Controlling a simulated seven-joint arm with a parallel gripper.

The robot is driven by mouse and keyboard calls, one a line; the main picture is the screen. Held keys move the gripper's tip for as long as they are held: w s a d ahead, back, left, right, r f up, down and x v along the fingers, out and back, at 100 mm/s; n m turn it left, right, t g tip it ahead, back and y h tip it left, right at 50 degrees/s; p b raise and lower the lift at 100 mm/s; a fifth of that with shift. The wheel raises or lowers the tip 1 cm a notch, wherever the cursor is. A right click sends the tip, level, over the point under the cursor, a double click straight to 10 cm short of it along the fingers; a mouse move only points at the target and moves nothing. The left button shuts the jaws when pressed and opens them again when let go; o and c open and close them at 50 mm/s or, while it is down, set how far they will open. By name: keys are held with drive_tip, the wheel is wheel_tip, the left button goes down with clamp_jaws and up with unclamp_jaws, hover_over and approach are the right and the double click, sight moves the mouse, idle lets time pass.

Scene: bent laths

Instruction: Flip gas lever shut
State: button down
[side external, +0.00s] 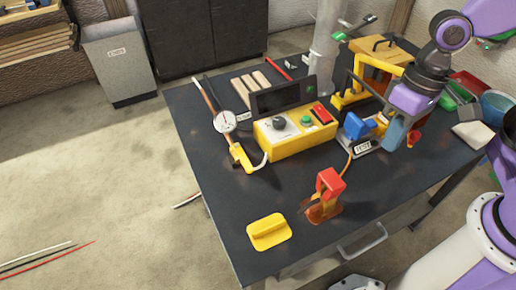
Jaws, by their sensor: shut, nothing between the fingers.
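No part is clearly marked as the gas lever in the side external view. A red block-like handle (330,181) stands up on an orange-brown base (322,211) near the table's front. A blue part (357,127) sits on a grey base labelled TEST (363,148), with an orange line running down from it. A yellow handle-like piece (242,158) lies below a round gauge (225,121) on a copper-coloured pipe. My gripper (391,146) is shut and empty, pointing down just right of the blue part. Its fingertips are partly hard to make out, and I cannot tell whether they touch anything.
A yellow control box (290,139) with a dark screen stands mid-table. A yellow block (269,231) lies at the front left.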

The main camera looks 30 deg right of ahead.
sight(243, 158)
drive_tip(key=w+a+f+m+y, duration=0.1)
drive_tip(key=w+a+f+m, duration=0.1)
drive_tip(key=w+a+m, duration=0.3)
drive_tip(key=w+a+f+m+y, duration=0.1)
drive_tip(key=w+a+m, duration=0.5)
drive_tip(key=w+m, duration=0.7)
drive_tip(key=shift+a+f+m+t+y, duration=0.15)
drive_tip(key=shift+f+m+t+y, duration=0.35)
drive_tip(key=shift+m, duration=0.6)
drive_tip(key=shift+f, duration=0.15)
drive_tip(key=x, duration=0.9)
drive_tip(key=shift+s+f, duration=0.1)
drive_tip(key=shift+f, duration=0.25)
drive_tip(key=shift+a+f, duration=0.1)
drive_tip(key=shift+a, duration=2)
drive_tip(key=shift+s+a+m, duration=0.1)
drive_tip(key=shift+a+m, duration=0.1)
drive_tip(key=shift+m, duration=0.5)
